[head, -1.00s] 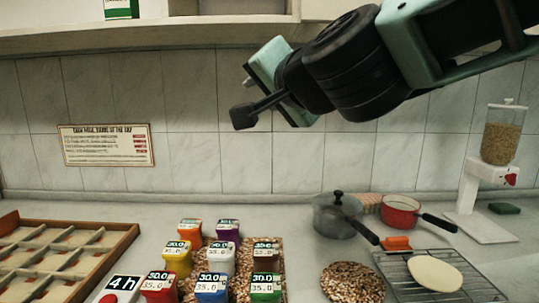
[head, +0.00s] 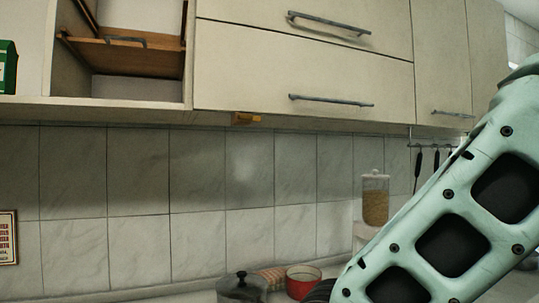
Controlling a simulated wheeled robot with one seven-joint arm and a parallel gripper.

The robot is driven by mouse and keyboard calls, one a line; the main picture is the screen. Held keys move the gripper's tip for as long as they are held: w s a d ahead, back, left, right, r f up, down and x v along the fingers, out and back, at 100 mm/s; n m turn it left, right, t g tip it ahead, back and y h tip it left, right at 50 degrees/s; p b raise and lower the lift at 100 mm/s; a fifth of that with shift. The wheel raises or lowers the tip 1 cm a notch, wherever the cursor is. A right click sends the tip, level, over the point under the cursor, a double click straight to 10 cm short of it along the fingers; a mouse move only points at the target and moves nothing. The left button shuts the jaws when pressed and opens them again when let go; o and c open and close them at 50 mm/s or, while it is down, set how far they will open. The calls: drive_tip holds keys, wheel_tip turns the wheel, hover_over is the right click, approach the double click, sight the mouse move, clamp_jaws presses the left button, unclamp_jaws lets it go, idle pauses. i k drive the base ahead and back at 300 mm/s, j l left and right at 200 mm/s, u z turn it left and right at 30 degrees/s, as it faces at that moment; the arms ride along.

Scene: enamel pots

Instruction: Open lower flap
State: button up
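The lower flap (head: 250,72) is a cream panel in the upper cabinet above the tiled wall. It looks shut, flush with the panels around it, with a grey bar handle (head: 332,101) near its bottom edge. The upper flap (head: 240,12) is directly above it, also shut, with its own bar handle (head: 330,23). My pale green arm crosses the lower right of the head view, below and right of the lower flap. My gripper is out of view.
An open compartment (head: 135,88) at left holds a tilted wooden board with a handle. A tall cabinet door (head: 440,60) is at right. Below are a grey pot (head: 242,288), a red pot (head: 302,283), a grain dispenser (head: 375,200) and hanging utensils (head: 418,172). The wall's front is clear.

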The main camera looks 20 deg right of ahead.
sight(237, 68)
drive_tip(key=l, duration=1.35)
